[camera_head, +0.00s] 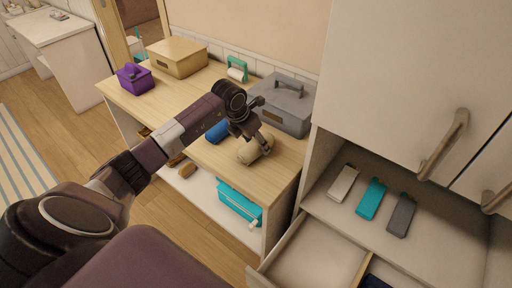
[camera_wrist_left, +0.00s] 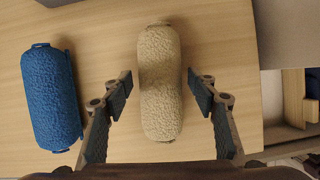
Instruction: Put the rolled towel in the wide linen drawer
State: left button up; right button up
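A beige rolled towel (camera_head: 251,151) lies on the wooden counter near its right front edge. In the left wrist view the beige towel (camera_wrist_left: 160,85) lies lengthwise between the fingers of my left gripper (camera_wrist_left: 160,92). The fingers are spread, with a visible gap on both sides. In the head view my left gripper (camera_head: 259,139) is over the towel and partly hides it. A blue rolled towel (camera_head: 217,131) lies to the left; it also shows in the wrist view (camera_wrist_left: 51,97). An open drawer (camera_head: 308,257) shows at lower right, its visible wide compartment empty. My right gripper is out of view.
A grey lidded box (camera_head: 284,105) stands behind the towels, with a tan box (camera_head: 177,57) and purple caddy (camera_head: 134,78) further left. Beside the divider (camera_head: 363,268), something dark blue shows. Three small items, including a teal one (camera_head: 371,199), lie above the drawer.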

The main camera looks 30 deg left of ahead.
pick_arm(q)
jog(key=c, duration=1.1)
jog(key=shift+r, duration=0.1)
